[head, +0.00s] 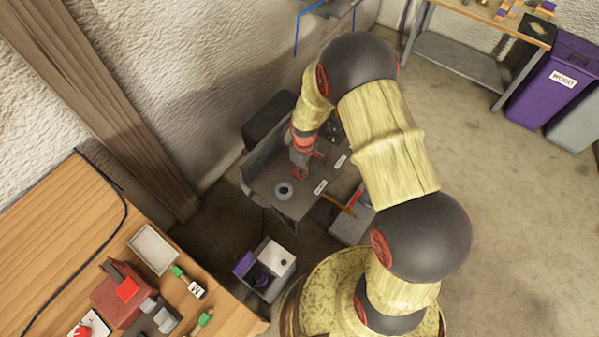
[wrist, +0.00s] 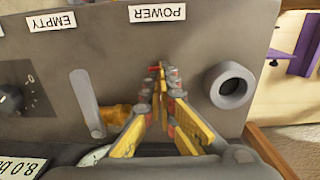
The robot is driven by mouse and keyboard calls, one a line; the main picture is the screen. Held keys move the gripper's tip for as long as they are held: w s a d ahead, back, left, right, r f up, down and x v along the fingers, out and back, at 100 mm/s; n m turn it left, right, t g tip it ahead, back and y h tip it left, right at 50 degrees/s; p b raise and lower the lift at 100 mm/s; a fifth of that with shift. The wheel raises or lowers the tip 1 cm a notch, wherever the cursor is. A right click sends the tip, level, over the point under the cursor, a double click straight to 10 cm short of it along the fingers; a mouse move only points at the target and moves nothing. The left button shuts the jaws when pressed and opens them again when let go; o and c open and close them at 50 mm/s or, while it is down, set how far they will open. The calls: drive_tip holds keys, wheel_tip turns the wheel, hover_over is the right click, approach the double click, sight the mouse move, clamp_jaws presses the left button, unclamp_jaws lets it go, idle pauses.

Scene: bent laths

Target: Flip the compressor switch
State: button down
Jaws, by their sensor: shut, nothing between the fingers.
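The compressor is a grey box; its top panel (head: 263,183) shows in the head view, low beside the wall. In the wrist view the panel (wrist: 190,50) fills most of the picture, with a POWER label (wrist: 157,14) and an EMPTY label (wrist: 52,22). My gripper (wrist: 159,72) is shut and empty, its fingertips together close to the panel below the POWER label. In the head view my gripper (head: 300,172) is over the panel. A small red part shows at the fingertips; I cannot tell whether it is the switch. The switch is otherwise hidden, and contact is unclear.
A grey lever (wrist: 87,103), a round port (wrist: 229,85) and a dial (wrist: 10,98) surround the fingers. Floor at right is clear.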

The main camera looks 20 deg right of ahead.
drive_tip(key=shift+r+p, duration=2.6)
drive_tip(key=shift+r, duration=0.9)
drive_tip(key=shift+s+m, duration=0.2)
drive_tip(key=shift+m, duration=0.1)
drive_tip(key=s+r+m+t, duration=0.2)
drive_tip(key=s+r, duration=0.5)
drive_tip(key=r, duration=0.6)
drive_tip(key=s+r+m+t, duration=0.1)
drive_tip(key=s+r, duration=0.6)
drive_tip(key=r, duration=0.7)
drive_tip(key=s+r+m+t, duration=0.2)
drive_tip(key=s+r, duration=0.5)
drive_tip(key=r, duration=0.7)
drive_tip(key=shift+s+r+m+t, duration=0.2)
drive_tip(key=shift+s+m+t, duration=0.15)
drive_tip(key=shift+m, duration=0.45)
